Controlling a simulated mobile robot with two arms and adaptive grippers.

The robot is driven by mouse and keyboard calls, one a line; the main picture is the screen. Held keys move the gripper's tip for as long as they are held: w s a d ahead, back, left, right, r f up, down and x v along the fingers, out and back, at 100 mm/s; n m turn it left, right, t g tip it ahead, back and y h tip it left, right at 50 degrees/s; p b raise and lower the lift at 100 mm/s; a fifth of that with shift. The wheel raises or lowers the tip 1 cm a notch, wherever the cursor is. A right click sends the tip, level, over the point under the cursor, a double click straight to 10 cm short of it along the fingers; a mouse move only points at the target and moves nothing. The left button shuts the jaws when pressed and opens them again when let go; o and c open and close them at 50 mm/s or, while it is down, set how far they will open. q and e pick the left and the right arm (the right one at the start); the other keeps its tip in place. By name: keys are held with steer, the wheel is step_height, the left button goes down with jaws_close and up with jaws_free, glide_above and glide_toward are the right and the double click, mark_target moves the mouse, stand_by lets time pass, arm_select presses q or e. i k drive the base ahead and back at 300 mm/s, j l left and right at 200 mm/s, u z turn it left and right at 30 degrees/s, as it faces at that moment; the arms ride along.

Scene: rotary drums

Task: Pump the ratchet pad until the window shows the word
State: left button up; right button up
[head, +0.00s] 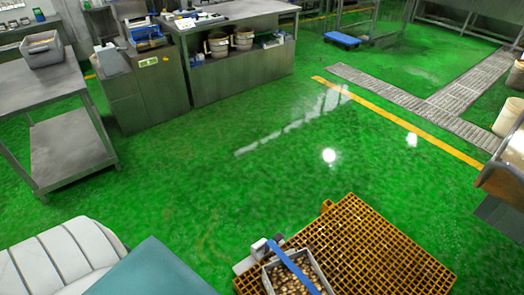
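I cannot make out a ratchet pad or a window with a word anywhere in the head view. Neither of my grippers is in view. At the right edge a brown, curved-topped object (502,181) is cut off by the frame, and I cannot tell what it is.
A metal table (62,100) stands left, with steel counters (240,68) behind. An orange grate (385,255) carries a crate of small brown items (296,275). A white ridged object (62,258) and a teal block (150,272) fill the bottom left. The green floor's middle is clear.

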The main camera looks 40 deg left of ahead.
mark_target(278, 237)
steer(key=u, duration=0.95)
